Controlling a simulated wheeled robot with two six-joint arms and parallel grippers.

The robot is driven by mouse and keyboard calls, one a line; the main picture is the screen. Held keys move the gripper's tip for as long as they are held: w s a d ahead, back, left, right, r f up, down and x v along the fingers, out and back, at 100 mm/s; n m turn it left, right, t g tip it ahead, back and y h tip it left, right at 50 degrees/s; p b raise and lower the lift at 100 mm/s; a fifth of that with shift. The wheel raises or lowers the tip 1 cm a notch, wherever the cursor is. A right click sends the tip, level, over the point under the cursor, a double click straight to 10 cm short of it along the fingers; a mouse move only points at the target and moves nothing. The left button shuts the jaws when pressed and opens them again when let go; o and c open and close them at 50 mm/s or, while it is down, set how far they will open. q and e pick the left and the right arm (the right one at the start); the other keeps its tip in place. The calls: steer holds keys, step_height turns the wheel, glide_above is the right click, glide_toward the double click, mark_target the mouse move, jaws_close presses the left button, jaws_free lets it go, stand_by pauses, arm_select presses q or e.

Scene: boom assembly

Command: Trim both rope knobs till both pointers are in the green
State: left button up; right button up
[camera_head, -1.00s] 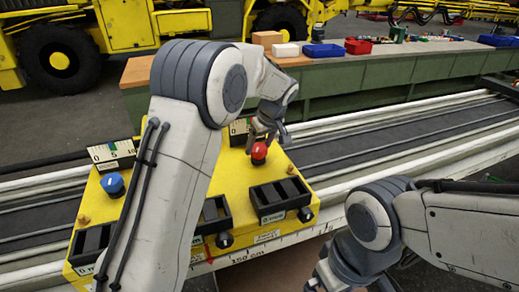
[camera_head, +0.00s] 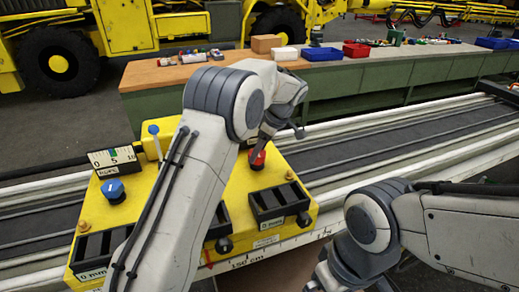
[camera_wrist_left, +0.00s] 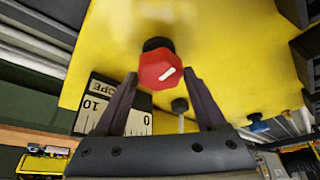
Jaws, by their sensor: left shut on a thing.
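The red knob (camera_head: 257,160) is on the yellow box (camera_head: 150,205), partly covered by my left arm in the head view. In the left wrist view, the red knob (camera_wrist_left: 161,70) with a white mark lies between the fingers of my left gripper (camera_wrist_left: 160,72), which is shut on it. The blue knob (camera_head: 113,190) is on the box's left side. Behind it a ROPE scale (camera_head: 112,161) reads 0, 5, 10 with a green band near 5. Another ROPE scale (camera_wrist_left: 100,95) is partly behind a finger; I cannot read its pointer.
Black slotted holders (camera_head: 275,203) and black knobs line the box's front. A rail (camera_head: 400,140) runs behind, then a green bench (camera_head: 400,75) with bins. My right forearm is at the lower right.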

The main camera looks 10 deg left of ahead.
arm_select(q)
steer(key=shift+w+r, duration=0.1)
steer(key=shift+w, duration=0.05)
steer(key=o, duration=1.3)
steer(key=v, duration=1)
steer(key=shift+d+r, duration=0.1)
steer(key=shift+r, duration=0.1)
steer(key=shift+f, duration=0.15)
steer(key=x, duration=1)
steer(key=shift+f, duration=0.2)
steer(key=shift+r, duration=0.2)
